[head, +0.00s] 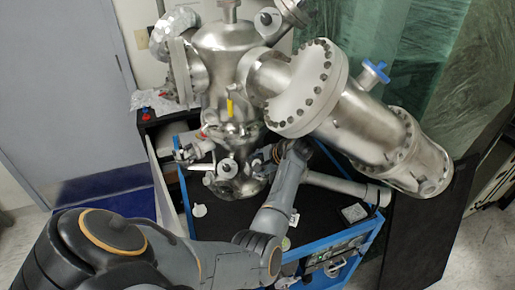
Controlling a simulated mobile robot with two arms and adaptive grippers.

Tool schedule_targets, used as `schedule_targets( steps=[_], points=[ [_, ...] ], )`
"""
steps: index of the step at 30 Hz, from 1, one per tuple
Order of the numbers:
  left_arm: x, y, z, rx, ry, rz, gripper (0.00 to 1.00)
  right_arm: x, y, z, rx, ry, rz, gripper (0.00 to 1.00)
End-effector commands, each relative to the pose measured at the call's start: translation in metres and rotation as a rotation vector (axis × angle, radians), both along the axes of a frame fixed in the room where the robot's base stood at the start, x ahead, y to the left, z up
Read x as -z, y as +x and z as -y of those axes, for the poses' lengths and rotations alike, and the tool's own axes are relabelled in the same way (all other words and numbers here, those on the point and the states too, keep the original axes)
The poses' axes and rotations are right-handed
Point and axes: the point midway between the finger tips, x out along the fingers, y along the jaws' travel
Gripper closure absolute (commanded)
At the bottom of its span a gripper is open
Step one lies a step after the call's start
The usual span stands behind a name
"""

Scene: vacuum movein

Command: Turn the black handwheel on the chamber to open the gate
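The steel vacuum chamber (228,75) stands at the top middle, with a large flanged tube (345,105) running down to the right. I cannot make out a black handwheel for certain; it may be hidden among the fittings or behind my arm. My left arm comes in from the lower left, bends near the cart and rises to its far end (289,152), right beside the chamber's lower body and under the tube. The fingers of my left gripper cannot be told apart from the dark fittings there. My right gripper does not show.
A blue-framed cart (345,249) with a black top carries the chamber. A blue handle (375,72) sits on the tube and a yellow one (229,106) on the chamber. A dark panel (425,230) stands at the right. Open floor shows at the lower right.

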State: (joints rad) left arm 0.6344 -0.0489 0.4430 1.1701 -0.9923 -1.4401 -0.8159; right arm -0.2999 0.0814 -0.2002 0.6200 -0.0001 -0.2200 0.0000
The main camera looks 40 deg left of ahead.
Motion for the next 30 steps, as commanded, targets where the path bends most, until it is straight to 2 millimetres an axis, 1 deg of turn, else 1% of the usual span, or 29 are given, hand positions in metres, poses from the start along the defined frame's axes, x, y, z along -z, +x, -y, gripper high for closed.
schedule_targets(
  steps=[14, 15, 18, 30],
  points=[
    [0.0014, -0.0007, 0.0001, -0.012, -0.011, 0.002, 0.82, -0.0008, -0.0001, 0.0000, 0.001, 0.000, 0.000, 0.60],
    [0.0016, -0.0007, 0.0001, -0.011, -0.011, 0.003, 0.47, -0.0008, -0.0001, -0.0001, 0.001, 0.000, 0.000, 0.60],
    [0.0014, -0.0007, 0.0001, -0.011, -0.011, 0.003, 0.27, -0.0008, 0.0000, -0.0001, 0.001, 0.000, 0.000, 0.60],
    [0.0005, -0.0002, 0.0001, -0.009, -0.009, 0.003, 0.27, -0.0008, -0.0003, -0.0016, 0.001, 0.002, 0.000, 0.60]
  ],
)
